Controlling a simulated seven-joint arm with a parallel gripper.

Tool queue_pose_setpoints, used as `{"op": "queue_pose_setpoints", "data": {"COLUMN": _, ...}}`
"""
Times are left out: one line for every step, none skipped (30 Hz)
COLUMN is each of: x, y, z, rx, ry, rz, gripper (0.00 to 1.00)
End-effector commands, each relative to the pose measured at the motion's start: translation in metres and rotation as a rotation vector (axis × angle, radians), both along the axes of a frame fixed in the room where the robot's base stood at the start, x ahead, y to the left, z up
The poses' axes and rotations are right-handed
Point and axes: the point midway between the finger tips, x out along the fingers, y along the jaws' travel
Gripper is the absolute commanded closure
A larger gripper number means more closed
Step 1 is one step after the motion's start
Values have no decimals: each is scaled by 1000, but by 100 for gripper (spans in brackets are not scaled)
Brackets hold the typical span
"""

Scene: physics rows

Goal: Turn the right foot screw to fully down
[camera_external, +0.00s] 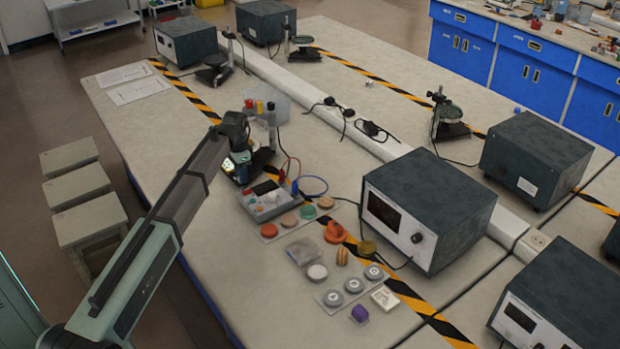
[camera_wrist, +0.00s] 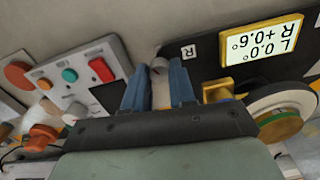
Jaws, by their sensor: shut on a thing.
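In the wrist view, two blue fingers of my gripper (camera_wrist: 158,78) close around a small grey knob, the right foot screw (camera_wrist: 159,64). Only its rounded top shows between the fingertips; how far down it sits is hidden. Beside it, a black plate (camera_wrist: 207,62) carries a white "R" label (camera_wrist: 188,51). A gold-framed display (camera_wrist: 262,42) on the same device reads L 0.0° and R +0.6°. In the external view, my gripper's end is over this device (camera_external: 243,165) at the table's left part, and the fingers are hidden by the arm.
A grey panel box (camera_external: 266,200) with coloured buttons stands close by; it also shows in the wrist view (camera_wrist: 80,75). A round, gold-rimmed part (camera_wrist: 282,110) is right of the fingers. Coloured discs and a large power unit (camera_external: 428,208) stand further right.

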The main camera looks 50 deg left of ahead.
Motion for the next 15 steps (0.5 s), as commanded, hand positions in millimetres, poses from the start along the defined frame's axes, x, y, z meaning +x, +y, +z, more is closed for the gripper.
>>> {"op": "queue_pose_setpoints", "data": {"x": 0, "y": 0, "z": 0, "rx": 0, "ry": -1, "rz": -6, "gripper": 100}}
{"op": "queue_pose_setpoints", "data": {"x": 0, "y": 0, "z": 0, "rx": 0, "ry": -1, "rz": -8, "gripper": 100}}
{"op": "queue_pose_setpoints", "data": {"x": 0, "y": 0, "z": 0, "rx": 0, "ry": -1, "rz": -11, "gripper": 100}}
{"op": "queue_pose_setpoints", "data": {"x": 0, "y": 0, "z": 0, "rx": 0, "ry": -1, "rz": -12, "gripper": 100}}
{"op": "queue_pose_setpoints", "data": {"x": 0, "y": 0, "z": 0, "rx": 0, "ry": -1, "rz": -13, "gripper": 100}}
{"op": "queue_pose_setpoints", "data": {"x": 0, "y": 0, "z": 0, "rx": 0, "ry": -1, "rz": -14, "gripper": 100}}
{"op": "queue_pose_setpoints", "data": {"x": 0, "y": 0, "z": 0, "rx": 0, "ry": -1, "rz": -14, "gripper": 100}}
{"op": "queue_pose_setpoints", "data": {"x": 0, "y": 0, "z": 0, "rx": 0, "ry": -1, "rz": -14, "gripper": 100}}
{"op": "queue_pose_setpoints", "data": {"x": 0, "y": 0, "z": 0, "rx": 0, "ry": -1, "rz": -14, "gripper": 100}}
{"op": "queue_pose_setpoints", "data": {"x": 0, "y": 0, "z": 0, "rx": 0, "ry": -1, "rz": -14, "gripper": 100}}
{"op": "queue_pose_setpoints", "data": {"x": 0, "y": 0, "z": 0, "rx": 0, "ry": -1, "rz": -14, "gripper": 100}}
{"op": "queue_pose_setpoints", "data": {"x": 0, "y": 0, "z": 0, "rx": 0, "ry": -1, "rz": -14, "gripper": 100}}
{"op": "queue_pose_setpoints", "data": {"x": 0, "y": 0, "z": 0, "rx": 0, "ry": -1, "rz": -14, "gripper": 100}}
{"op": "queue_pose_setpoints", "data": {"x": 0, "y": 0, "z": 0, "rx": 0, "ry": -1, "rz": -13, "gripper": 100}}
{"op": "queue_pose_setpoints", "data": {"x": 0, "y": 0, "z": 0, "rx": 0, "ry": -1, "rz": -13, "gripper": 73}}
